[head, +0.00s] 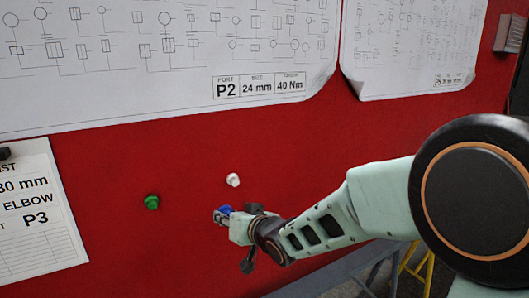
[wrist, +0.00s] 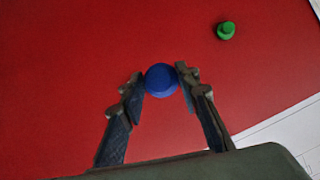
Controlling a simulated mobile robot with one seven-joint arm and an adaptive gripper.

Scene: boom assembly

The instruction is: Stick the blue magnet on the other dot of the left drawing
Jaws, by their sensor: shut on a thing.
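The blue magnet (head: 225,209) is held between the fingertips of my gripper (head: 222,216), in front of the red board below the left drawing. In the wrist view the round blue magnet (wrist: 161,79) sits between the two fingertips of my gripper (wrist: 161,80). I cannot tell whether it touches the board. The left drawing (head: 120,95) is a large white sheet marked P2 at the upper left, its lower right corner curling. No dot can be made out on the part in view; its upper part is cut off.
A green magnet (head: 152,202) and a white magnet (head: 233,180) are on the red board (head: 110,240) near my gripper. The right drawing (head: 410,75) hangs at upper right. A smaller sheet (head: 35,215) marked P3 is at far left. The board between is mostly bare.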

